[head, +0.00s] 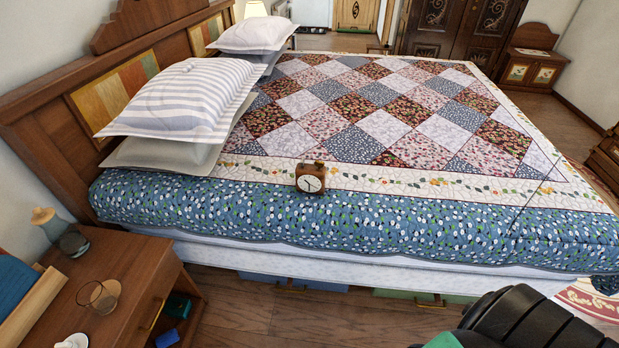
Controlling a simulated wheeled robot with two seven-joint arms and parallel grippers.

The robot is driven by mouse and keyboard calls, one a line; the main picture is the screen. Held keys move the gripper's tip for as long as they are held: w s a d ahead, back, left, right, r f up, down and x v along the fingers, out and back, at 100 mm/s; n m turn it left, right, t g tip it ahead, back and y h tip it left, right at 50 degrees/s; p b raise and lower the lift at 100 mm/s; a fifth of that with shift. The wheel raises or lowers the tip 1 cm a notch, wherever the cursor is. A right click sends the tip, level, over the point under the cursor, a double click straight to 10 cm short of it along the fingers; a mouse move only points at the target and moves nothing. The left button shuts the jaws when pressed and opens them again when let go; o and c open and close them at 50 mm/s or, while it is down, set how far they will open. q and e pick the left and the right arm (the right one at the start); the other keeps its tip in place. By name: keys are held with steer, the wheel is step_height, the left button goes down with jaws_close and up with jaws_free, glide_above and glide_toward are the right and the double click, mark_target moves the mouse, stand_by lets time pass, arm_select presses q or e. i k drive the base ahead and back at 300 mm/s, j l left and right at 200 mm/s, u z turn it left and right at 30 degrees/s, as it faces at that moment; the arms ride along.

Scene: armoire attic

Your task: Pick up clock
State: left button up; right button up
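A small brown wooden alarm clock (310,178) with a round white face stands upright near the front edge of the bed (370,210). Its face is turned toward me. Nothing touches it except the quilt under it. Neither of my grippers shows in the head view. Only a dark part of my own arm shows at the bottom right, well apart from the clock.
A wooden nightstand (125,262) at the lower left bears a glass (103,297), a vase (72,240) and a blue item (14,285). Pillows (185,100) lie by the headboard (60,110). Wooden floor (262,300) is open in front of the bed. The quilt around the clock is clear.

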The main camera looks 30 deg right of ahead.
mark_target(311, 179)
steer(key=i+l+z, duration=0.1)
steer(key=z, duration=0.25)
steer(key=i+l+z, duration=0.15)
steer(key=z, duration=0.2)
steer(key=l, duration=0.1)
